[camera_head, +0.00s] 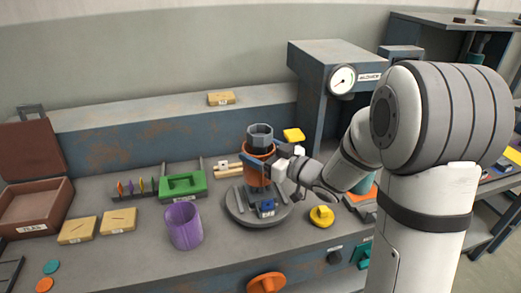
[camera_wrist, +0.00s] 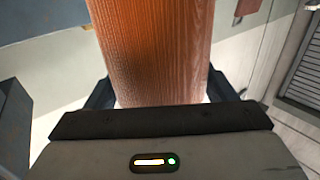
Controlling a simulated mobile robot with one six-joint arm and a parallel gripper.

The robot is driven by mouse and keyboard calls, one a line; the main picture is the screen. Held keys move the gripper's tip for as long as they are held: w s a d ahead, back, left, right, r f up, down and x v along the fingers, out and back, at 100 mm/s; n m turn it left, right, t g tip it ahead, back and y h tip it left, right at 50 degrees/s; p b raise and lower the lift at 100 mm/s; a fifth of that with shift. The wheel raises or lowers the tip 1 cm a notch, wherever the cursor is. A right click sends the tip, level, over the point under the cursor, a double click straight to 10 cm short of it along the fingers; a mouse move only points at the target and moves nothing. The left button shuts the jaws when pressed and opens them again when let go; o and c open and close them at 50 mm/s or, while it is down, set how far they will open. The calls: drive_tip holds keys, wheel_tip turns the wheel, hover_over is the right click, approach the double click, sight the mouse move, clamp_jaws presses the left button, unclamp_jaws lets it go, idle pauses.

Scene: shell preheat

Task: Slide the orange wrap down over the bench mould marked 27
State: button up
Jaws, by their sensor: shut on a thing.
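The orange wrap (camera_head: 257,172) stands upright above the round grey turntable (camera_head: 236,212) in the head view. A grey faceted top (camera_head: 260,132), seemingly of the mould, sticks up out of the wrap, so the wrap appears to be around it. I cannot read a 27 on it, and the rest of it is hidden. My gripper (camera_head: 270,160) is shut on the wrap near its upper part, reaching in from the right. In the wrist view the ribbed orange wrap (camera_wrist: 155,55) fills the space between the fingers.
A small blue block (camera_head: 267,207) is at the turntable's front. A purple open cylinder (camera_head: 184,226) stands to the left, a green holder (camera_head: 182,185) behind it. A yellow knob-like piece (camera_head: 322,215) lies right of the turntable. A blue-grey press with a gauge (camera_head: 343,79) stands behind.

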drive_tip(key=shift+f+b, duration=1.85)
drive_tip(key=shift+f, duration=0.6)
drive_tip(key=shift+s+d, duration=0.1)
drive_tip(key=shift+d, duration=0.05)
drive_tip(key=o, duration=1)
drive_tip(key=v, duration=0.7)
drive_tip(key=shift+s+d, duration=0.25)
drive_tip(key=shift+d, duration=0.1)
